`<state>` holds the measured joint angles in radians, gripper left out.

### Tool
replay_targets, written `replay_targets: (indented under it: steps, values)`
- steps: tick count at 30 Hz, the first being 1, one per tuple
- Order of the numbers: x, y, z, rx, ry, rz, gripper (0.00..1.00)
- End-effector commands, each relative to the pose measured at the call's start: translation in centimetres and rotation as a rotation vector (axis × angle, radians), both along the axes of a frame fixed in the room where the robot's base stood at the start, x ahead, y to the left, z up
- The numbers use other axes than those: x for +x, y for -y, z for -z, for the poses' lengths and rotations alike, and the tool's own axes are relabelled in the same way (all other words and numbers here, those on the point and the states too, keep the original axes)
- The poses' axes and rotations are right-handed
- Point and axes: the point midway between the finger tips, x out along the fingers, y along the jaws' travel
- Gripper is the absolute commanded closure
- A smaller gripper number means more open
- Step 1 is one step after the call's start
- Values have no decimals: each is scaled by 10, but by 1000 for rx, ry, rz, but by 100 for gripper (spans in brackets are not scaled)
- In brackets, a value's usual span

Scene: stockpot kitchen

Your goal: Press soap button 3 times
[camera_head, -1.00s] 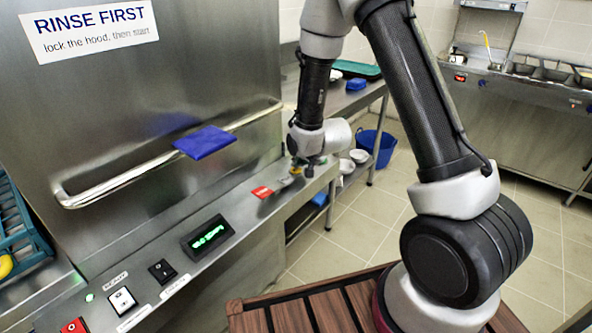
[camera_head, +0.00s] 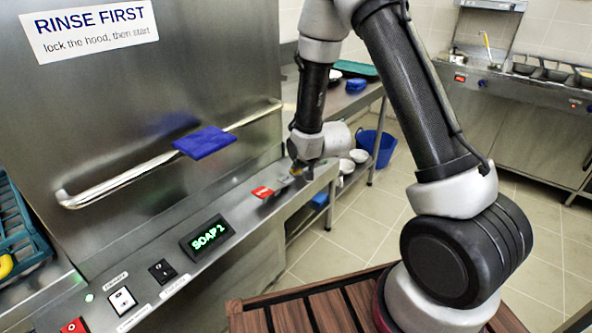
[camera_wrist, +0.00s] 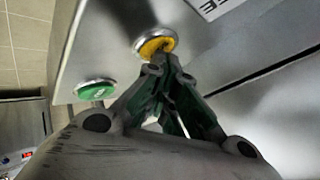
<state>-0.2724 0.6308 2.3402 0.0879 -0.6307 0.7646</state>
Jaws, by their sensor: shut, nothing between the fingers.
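The yellow button (camera_wrist: 154,46) with a metal rim shows at the top of the wrist view. My gripper (camera_wrist: 160,62) is shut, with its fingertips at the yellow button's lower edge; whether they touch it I cannot tell. I see no soap label on it. A green button (camera_wrist: 97,91) with a metal rim is to the left on the same panel. In the head view my gripper (camera_head: 300,168) is at the far end of the steel ledge and mostly hides the buttons. A small display (camera_head: 207,237) on the ledge reads "SOAP 2" in green.
A blue cloth (camera_head: 204,142) hangs over the hood's long bar handle (camera_head: 110,188). A red tag (camera_head: 262,192) lies on the ledge near my gripper. A blue bucket (camera_head: 377,147) stands on the floor.

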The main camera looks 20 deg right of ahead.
Motion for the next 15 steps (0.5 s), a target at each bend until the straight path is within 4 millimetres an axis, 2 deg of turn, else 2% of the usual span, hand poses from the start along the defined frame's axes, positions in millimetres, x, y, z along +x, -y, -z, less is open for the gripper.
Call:
replay_targets:
  steps: [8, 15]
  values:
    - [0, 0, -1, 0, -1, 0, 100]
    - [0, 0, -13, 0, 0, 0, 100]
